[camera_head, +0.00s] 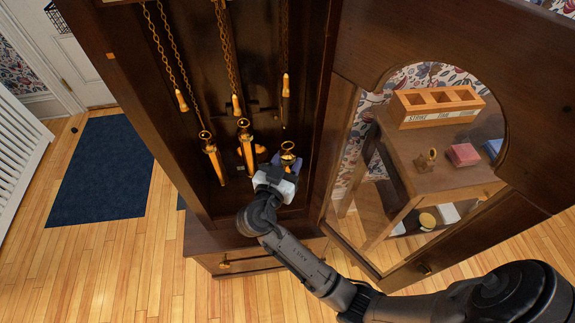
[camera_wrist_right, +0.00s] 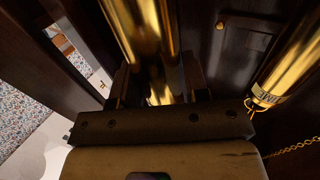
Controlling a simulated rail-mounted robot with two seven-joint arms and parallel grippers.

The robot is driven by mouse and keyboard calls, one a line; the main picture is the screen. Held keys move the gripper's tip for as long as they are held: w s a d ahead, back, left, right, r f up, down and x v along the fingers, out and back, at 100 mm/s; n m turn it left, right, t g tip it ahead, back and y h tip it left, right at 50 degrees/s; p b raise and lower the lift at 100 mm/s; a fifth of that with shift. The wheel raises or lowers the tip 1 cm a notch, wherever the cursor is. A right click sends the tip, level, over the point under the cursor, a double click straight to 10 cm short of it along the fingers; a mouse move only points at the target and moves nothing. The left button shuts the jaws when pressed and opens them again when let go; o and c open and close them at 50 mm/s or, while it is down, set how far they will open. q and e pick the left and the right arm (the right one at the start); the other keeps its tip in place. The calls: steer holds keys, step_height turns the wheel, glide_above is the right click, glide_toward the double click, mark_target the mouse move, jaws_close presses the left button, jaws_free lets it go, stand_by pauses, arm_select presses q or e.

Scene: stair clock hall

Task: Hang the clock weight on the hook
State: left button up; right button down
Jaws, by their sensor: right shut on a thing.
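My right gripper (camera_head: 275,180) is inside the open clock case, shut on a brass clock weight (camera_head: 288,152). The weight's upper end shows above the fingers. In the right wrist view, the brass cylinder (camera_wrist_right: 140,30) stands between the fingers. The right-hand chain (camera_head: 285,50) hangs above the held weight. A brass-coloured piece (camera_head: 286,85) is on it, with a thin dark part below; the hook itself is too small to make out. A clear gap shows between that brass piece and the weight. My left gripper is not in view.
Two other brass weights, left (camera_head: 212,158) and middle (camera_head: 245,140), hang on chains beside the held one. The open door (camera_head: 345,145) with its glass stands at right. Behind it are a side table (camera_head: 440,180) and a wooden box (camera_head: 412,116) with empty compartments.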

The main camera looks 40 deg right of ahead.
steer(key=shift+w+d+r, duration=0.15)
steer(key=shift+w+d, duration=0.3)
steer(key=shift+w, duration=0.2)
steer(key=w+d, duration=0.1)
steer(key=w+d+f+b, duration=0.1)
steer(key=w, duration=0.1)
steer(key=w+d+b, duration=0.1)
steer(key=shift+w+f, duration=0.15)
steer(key=shift+w, duration=0.05)
stand_by(0.5)
stand_by(0.6)
stand_by(0.4)
